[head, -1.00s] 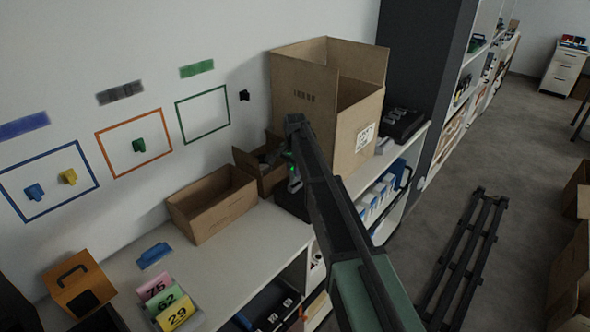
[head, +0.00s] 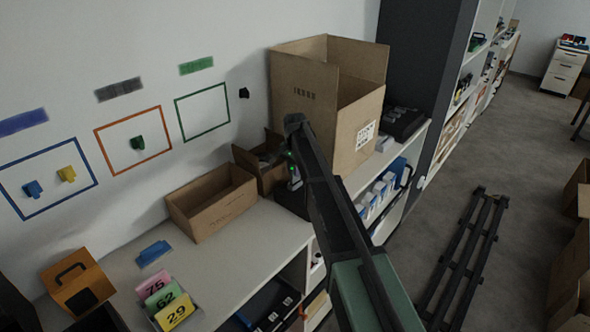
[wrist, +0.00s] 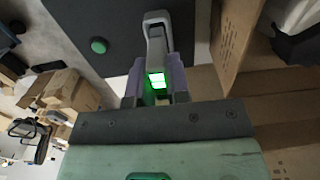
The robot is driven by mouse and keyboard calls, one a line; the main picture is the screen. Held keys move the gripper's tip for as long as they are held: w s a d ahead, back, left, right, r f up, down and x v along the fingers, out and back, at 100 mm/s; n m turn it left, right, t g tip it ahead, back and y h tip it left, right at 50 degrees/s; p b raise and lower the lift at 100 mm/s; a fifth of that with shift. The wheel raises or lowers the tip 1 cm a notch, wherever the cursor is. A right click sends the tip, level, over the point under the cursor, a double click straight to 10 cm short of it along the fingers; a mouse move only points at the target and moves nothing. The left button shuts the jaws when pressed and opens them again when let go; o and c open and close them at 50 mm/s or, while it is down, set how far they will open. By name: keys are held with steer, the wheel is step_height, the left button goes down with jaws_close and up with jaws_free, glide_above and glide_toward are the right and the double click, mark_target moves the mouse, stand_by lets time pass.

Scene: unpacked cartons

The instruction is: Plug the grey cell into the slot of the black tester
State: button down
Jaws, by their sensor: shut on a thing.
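My gripper (wrist: 157,84) is shut on the grey cell (wrist: 156,36), a light grey piece between its two purple-grey fingers in the wrist view. A green glow lights the cell's near end. The black tester (wrist: 100,22), a dark flat-topped block with a round green button (wrist: 98,46), lies behind and below the cell. In the head view my gripper (head: 294,172) is over the tester (head: 291,201) at the bench's far end. The slot is not visible, and I cannot tell whether the cell touches the tester.
A small open carton (head: 257,170) stands close beside the tester, and a tall open carton (head: 345,135) rises behind my arm. A long low carton (head: 212,207) is to the left. Numbered cards (head: 165,300) stand near the front.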

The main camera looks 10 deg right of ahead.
steer(key=shift+f, duration=0.15)
stand_by(0.3)
steer(key=shift+f+b, duration=0.3)
steer(key=shift+b, duration=0.15)
steer(key=shift+f+b, duration=0.55)
stand_by(0.4)
steer(key=c, duration=1)
jaws_free()
step_height(320, 180, up, 11)
steer(key=p, duration=1.1)
steer(key=shift+r, duration=0.1)
